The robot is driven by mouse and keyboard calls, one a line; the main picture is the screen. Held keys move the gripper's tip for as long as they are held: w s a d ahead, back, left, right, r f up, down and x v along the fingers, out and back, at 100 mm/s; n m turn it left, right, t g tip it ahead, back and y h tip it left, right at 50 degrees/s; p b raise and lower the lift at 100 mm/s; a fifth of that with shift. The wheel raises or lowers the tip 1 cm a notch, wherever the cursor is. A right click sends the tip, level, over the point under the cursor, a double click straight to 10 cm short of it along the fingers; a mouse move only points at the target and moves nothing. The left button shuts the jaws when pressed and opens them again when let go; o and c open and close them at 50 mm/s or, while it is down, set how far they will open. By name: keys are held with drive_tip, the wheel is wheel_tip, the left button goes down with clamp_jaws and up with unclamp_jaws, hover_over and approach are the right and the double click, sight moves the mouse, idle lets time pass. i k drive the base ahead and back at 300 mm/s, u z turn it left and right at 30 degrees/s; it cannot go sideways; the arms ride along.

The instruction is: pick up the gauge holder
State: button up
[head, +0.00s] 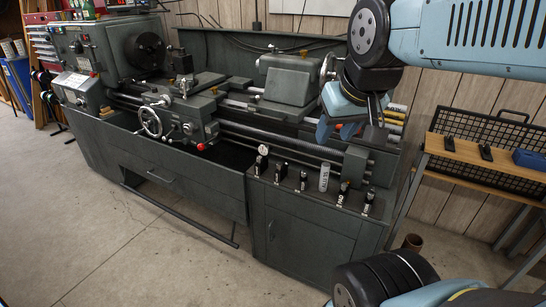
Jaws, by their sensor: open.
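The gauge holder (259,165) appears to be the small dark block with a round white dial above it, upright at the left end of a row on the lathe's cabinet top. Its details are too small to read. My gripper (350,132) hangs from the upper right with its fingers pointing down. It is open, above and to the right of the gauge holder and apart from it. I see nothing held between the fingers.
Several similar dark holders (303,182) and a pale cylinder (324,179) stand close together to the right of the gauge holder. The lathe (200,105) rises behind them. A wooden-topped bench (465,150) stands at the right. The floor in front is clear.

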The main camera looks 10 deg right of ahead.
sight(262, 165)
drive_tip(key=u, duration=0.9)
drive_tip(key=i, duration=0.15)
drive_tip(key=z, duration=2.95)
drive_tip(key=k, duration=0.95)
drive_tip(key=u, duration=1.15)
drive_tip(key=i, duration=1)
drive_tip(key=u, duration=0.1)
